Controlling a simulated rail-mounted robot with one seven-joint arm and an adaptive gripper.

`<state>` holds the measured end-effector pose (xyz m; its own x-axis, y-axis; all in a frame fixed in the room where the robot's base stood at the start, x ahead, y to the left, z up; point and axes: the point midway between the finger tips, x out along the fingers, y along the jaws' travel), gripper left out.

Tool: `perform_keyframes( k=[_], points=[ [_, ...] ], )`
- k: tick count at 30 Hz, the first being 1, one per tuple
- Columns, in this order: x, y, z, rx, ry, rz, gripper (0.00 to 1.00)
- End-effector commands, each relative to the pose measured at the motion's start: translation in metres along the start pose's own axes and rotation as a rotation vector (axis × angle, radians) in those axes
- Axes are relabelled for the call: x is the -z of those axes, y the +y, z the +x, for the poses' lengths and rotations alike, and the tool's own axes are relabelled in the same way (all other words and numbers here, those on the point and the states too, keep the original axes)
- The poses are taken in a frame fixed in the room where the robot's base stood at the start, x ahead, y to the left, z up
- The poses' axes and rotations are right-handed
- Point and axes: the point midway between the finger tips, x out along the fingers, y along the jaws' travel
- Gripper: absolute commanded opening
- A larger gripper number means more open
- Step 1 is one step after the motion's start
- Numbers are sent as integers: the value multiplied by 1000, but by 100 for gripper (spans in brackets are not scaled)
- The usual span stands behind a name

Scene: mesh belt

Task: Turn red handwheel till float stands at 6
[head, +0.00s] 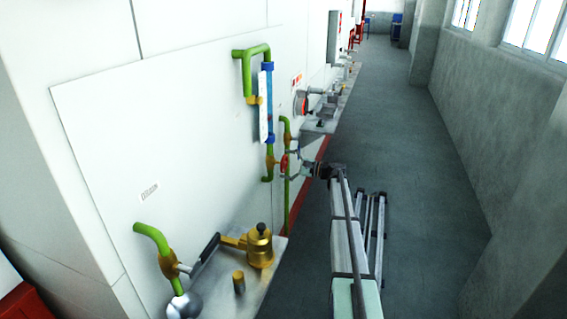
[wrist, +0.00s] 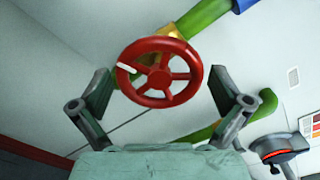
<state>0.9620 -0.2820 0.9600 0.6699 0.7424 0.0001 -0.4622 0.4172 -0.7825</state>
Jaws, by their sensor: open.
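The red handwheel (wrist: 163,77) is large in the wrist view, with several spokes and a white mark on the left part of its rim. In the head view it is a small red disc (head: 284,163) on the green pipe. My gripper (wrist: 160,88) is open, with one finger on each side of the wheel and clear space between fingers and rim. In the head view, my gripper (head: 302,167) is just right of the wheel. The upright float gauge (head: 268,105) is on the wall above, with a white scale plate (head: 263,106). The float's reading is too small to tell.
Green pipes (head: 286,190) with brass fittings run beside the wheel. A grey ledge (head: 215,295) with a brass device (head: 260,248) is at the front left. Another wall device (wrist: 278,148) is at lower right in the wrist view.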

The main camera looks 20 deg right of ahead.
Motion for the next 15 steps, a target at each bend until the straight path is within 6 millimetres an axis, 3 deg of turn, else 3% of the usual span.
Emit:
perform_keyframes(
  k=[13, 15],
  points=[
    [0, 0, 9, 0, 1, 0, 100],
    [0, 0, 9, 0, 0, 0, 75]
  ],
)
